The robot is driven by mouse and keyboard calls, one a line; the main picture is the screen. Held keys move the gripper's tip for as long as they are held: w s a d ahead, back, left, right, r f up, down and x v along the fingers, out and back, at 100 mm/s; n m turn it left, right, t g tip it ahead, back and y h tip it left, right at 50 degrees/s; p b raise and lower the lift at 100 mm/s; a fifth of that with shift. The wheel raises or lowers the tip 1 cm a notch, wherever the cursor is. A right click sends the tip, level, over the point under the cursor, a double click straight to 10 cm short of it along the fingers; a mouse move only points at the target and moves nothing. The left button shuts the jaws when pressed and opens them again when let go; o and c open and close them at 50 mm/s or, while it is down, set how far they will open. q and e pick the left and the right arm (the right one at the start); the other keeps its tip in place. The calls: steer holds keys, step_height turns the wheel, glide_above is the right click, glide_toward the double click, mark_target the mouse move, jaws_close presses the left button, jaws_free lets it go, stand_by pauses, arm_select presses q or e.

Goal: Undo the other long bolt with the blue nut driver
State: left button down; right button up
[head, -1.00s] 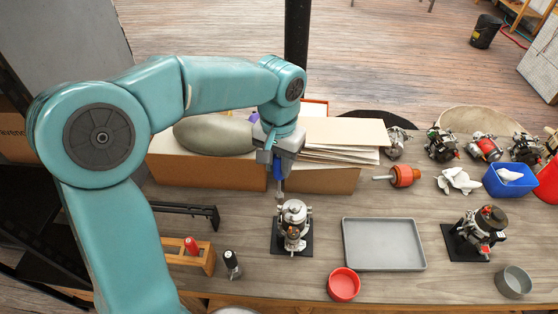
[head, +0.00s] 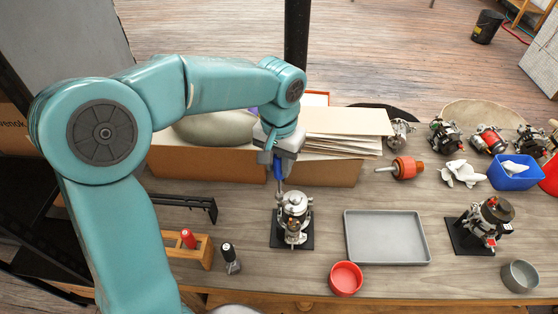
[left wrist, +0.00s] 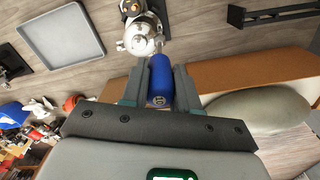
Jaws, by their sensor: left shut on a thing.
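My left gripper (head: 278,158) points down over the back of the work area and is shut on the blue nut driver (head: 278,172). In the left wrist view the blue handle (left wrist: 160,88) sits between the two fingers. The driver's shaft reaches down to the back edge of the alternator (head: 294,212), which stands on a black base plate (head: 278,240). I cannot tell whether the tip is seated on a bolt. The alternator also shows in the left wrist view (left wrist: 143,35), beyond the driver. My right gripper is out of view.
An empty grey tray (head: 428,250) and a red bowl (head: 346,278) lie right of the alternator. A wooden holder with a red-handled tool (head: 188,238) and a black-handled tool (head: 230,256) stand left. Cardboard boxes (head: 325,174) stand close behind. A second alternator (head: 488,222) is at right.

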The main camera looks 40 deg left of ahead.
arm_select(q)
steer(key=shift+f+b, duration=0.4)
steer(key=shift+f, duration=0.1)
stand_by(0.3)
steer(key=shift+n, duration=0.5)
steer(key=n+b, duration=0.1)
steer(key=n, duration=0.4)
steer(key=shift+w+n, duration=0.1)
steer(key=shift+n, duration=0.2)
steer(key=n+b, duration=0.1)
steer(key=n, duration=0.4)
steer(key=shift+n, duration=0.3)
steer(key=n, duration=0.5)
steer(key=shift+w+d+n+b, duration=0.1)
steer(key=shift+n+b, duration=0.25)
steer(key=shift+n, duration=0.05)
